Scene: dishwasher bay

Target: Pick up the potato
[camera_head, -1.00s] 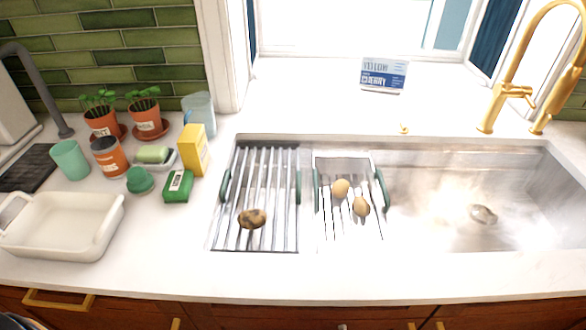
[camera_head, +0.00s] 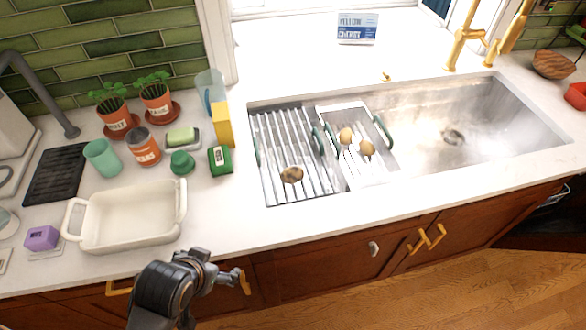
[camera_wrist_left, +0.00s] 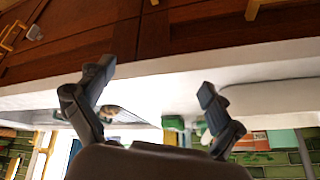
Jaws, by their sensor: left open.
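A brown, dark-patched potato (camera_head: 291,174) lies on the slatted roll-up rack (camera_head: 268,134) over the left part of the sink. Two smooth tan oval items (camera_head: 367,148) lie in the strainer tray (camera_head: 345,112) to its right; I cannot tell what they are. My left gripper (camera_head: 238,281) is in front of the counter, low in the head view, well apart from the potato. In the left wrist view my left gripper (camera_wrist_left: 158,80) has its fingers spread with nothing between them. A brownish shape there, partly behind a finger, may be the potato. My right gripper is not in view.
A white baking dish (camera_head: 126,243) stands left of the rack near the counter's front edge. Cups, potted herbs, a yellow box (camera_head: 222,126) and a green sponge pack (camera_head: 220,160) stand behind it. The front counter strip below the rack is clear.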

